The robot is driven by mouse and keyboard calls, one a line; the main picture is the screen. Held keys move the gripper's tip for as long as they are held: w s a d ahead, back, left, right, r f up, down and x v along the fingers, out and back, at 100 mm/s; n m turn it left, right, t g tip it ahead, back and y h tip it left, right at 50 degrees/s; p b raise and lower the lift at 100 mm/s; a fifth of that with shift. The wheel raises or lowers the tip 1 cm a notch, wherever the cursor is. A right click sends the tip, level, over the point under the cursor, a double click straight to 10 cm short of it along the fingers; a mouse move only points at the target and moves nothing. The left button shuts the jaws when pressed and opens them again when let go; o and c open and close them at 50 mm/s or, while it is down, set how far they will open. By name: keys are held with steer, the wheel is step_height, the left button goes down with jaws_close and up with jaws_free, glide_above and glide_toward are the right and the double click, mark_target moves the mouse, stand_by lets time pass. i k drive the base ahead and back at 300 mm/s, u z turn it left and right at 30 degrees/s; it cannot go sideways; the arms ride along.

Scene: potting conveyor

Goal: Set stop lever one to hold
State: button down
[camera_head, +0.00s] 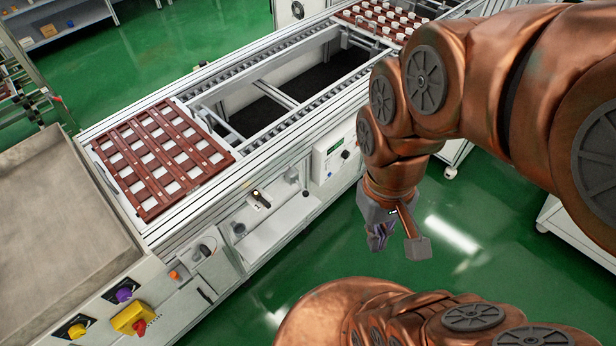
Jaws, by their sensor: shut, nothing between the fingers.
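My gripper (378,240) hangs over the green floor to the right of the conveyor, shut and empty, apart from everything. A small lever (258,198) with a dark handle and a pale tip sits on a light plate on the near side of the conveyor (200,225). Another small dark knob or lever (305,193) shows further along the same side. I see no readable label, so I cannot tell which is stop lever one or how it is set.
A brown tray (140,200) with pale squares lies on the conveyor's left end; another (350,14) lies at the far end. A control box (333,153), purple knob (124,295) and yellow box with red knob (133,319) are on the near side. Green floor is clear beneath my gripper.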

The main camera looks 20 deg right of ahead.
mark_target(305, 194)
steer(key=u, duration=2.25)
steer(key=k, duration=0.75)
steer(key=z, duration=1.05)
steer(key=i, duration=0.5)
steer(key=z, duration=0.05)
